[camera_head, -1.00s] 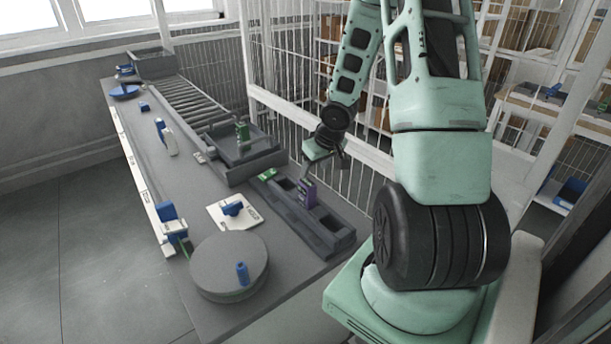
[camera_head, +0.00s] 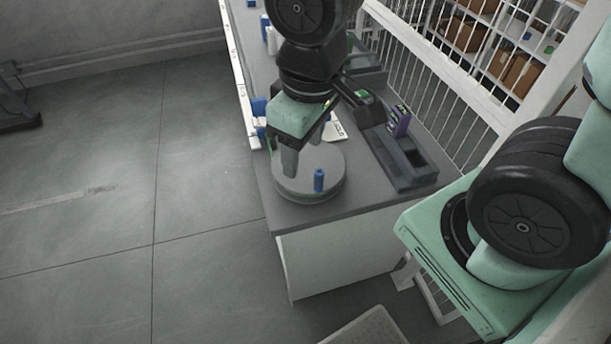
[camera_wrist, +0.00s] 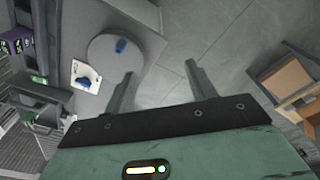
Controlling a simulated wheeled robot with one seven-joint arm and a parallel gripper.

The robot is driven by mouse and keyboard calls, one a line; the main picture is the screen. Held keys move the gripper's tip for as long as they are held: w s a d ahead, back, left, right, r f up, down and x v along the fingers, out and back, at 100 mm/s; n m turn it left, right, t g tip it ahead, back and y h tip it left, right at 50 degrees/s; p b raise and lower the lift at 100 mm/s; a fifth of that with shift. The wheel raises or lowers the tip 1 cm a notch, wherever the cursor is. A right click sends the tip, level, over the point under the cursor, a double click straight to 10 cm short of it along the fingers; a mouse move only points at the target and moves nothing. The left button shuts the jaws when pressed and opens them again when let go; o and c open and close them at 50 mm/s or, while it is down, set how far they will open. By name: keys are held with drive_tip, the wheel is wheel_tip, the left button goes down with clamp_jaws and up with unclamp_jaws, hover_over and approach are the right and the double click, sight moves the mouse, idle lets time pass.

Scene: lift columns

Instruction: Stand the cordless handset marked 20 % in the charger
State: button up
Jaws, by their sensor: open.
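A small blue upright object (camera_head: 319,181), perhaps a handset, stands on the round grey turntable (camera_head: 296,190) at the near end of the bench. It also shows in the wrist view (camera_wrist: 121,45). I cannot read any 20 % marking. A long dark block with slots (camera_head: 418,182), which looks like the charger, lies to the right, with a purple handset (camera_head: 399,121) standing in it. My gripper (camera_head: 301,158) is open and empty, in front of or above the turntable in the head view. In the wrist view its fingers (camera_wrist: 160,68) point toward the turntable's edge and the floor.
A white card (camera_wrist: 96,82) with a blue item (camera_wrist: 83,82) lies beside the turntable. Other blue items (camera_head: 259,106) stand along the bench's left edge. A wire fence (camera_head: 440,75) runs behind the bench.

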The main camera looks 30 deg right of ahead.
drive_tip(key=s+a+r+n+g, duration=0.1)
drive_tip(key=s+a, duration=0.2)
drive_tip(key=s, duration=0.3)
drive_tip(key=shift+s+a+n, duration=0.25)
drive_tip(key=shift+s+n, duration=0.1)
drive_tip(key=shift+n, duration=0.05)
wheel_tip(320, 180, down, 6)
drive_tip(key=b, duration=0.6)
drive_tip(key=shift+f+b, duration=0.25)
drive_tip(key=shift+b, duration=0.05)
drive_tip(key=shift+w, duration=0.1)
